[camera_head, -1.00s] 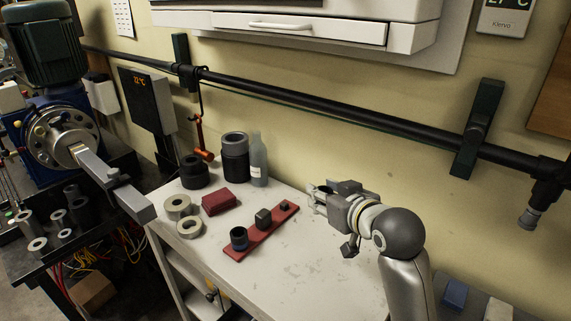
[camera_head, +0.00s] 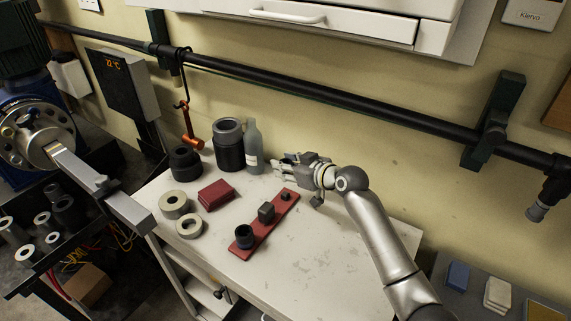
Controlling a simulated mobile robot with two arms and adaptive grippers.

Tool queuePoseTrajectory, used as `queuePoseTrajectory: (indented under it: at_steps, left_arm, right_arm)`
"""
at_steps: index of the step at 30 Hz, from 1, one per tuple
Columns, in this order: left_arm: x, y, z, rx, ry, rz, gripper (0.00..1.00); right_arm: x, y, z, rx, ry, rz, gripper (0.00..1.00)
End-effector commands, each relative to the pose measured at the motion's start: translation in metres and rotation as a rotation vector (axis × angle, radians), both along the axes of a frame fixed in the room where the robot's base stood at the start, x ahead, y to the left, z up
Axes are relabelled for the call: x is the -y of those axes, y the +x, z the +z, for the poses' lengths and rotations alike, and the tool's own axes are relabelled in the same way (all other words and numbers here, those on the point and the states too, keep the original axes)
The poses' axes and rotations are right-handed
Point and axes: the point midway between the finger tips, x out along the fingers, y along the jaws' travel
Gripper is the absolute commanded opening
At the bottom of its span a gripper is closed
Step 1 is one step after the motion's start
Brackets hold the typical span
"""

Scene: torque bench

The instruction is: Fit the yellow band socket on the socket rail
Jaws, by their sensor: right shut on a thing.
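The red socket rail (camera_head: 258,243) lies at a slant on the white table. A dark round socket (camera_head: 244,236) stands at its near end, a dark grey block (camera_head: 266,212) at its middle, and a small dark post (camera_head: 286,196) at its far end. My right gripper (camera_head: 277,162) is just beyond the far end, fingers pointing left toward the bottle. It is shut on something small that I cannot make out. I cannot pick out a yellow band on any socket. My left gripper is not in view.
A red block (camera_head: 216,194) and two pale rings (camera_head: 174,205) lie left of the rail. The table's right part (camera_head: 320,250) is clear.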

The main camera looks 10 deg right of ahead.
Motion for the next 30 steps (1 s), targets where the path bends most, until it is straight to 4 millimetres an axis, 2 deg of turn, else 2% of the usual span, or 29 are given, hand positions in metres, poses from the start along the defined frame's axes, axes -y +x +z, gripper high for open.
queuePoseTrajectory:
  at_steps: [5,21,30]
  left_arm:
    - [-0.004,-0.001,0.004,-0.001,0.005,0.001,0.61]
    - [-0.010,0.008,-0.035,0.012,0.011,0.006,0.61]
    - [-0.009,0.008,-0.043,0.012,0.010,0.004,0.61]
  right_arm:
    - [0.001,-0.002,0.001,0.003,0.001,-0.006,0.00]
    - [0.001,-0.002,-0.047,0.002,0.002,-0.006,0.00]
    - [0.001,-0.001,-0.057,0.004,0.003,-0.007,0.00]
